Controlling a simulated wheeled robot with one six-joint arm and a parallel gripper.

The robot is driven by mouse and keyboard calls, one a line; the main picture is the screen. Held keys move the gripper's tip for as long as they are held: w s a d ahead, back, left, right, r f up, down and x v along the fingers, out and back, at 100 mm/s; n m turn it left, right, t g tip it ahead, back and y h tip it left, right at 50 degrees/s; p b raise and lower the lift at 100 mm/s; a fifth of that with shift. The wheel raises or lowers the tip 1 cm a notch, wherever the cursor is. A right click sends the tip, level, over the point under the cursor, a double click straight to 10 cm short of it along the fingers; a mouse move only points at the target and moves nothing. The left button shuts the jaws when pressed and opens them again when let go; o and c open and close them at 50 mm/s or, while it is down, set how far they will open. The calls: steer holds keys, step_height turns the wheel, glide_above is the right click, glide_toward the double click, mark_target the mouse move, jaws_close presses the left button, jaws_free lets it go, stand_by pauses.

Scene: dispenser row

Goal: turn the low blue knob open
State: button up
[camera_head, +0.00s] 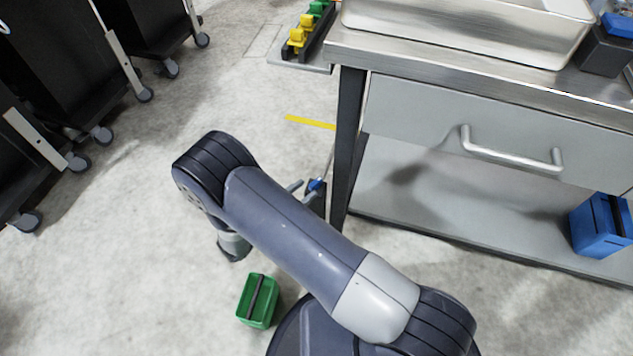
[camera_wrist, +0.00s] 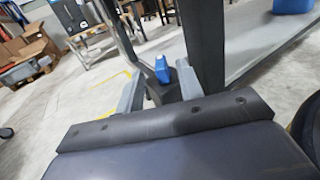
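The low blue knob (camera_head: 316,184) shows small just left of the table's dark leg. My gripper (camera_wrist: 158,76) is open, with one grey finger on each side of the knob in the picture. I cannot tell whether either finger touches it. In the head view my forearm hides most of the gripper; only a grey fingertip shows left of the knob.
The steel table's dark leg (camera_head: 347,150) stands close right of the knob. A blue box (camera_head: 598,226) sits on the lower shelf. A green basket (camera_head: 258,300) is on the floor near my arm. Black wheeled cabinets (camera_head: 75,60) stand at left, with open floor between.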

mark_target(310, 186)
steer(key=x, duration=0.5)
steer(key=shift+d+b, duration=0.1)
steer(key=shift+b, duration=0.3)
steer(key=shift+c, duration=0.4)
jaws_close()
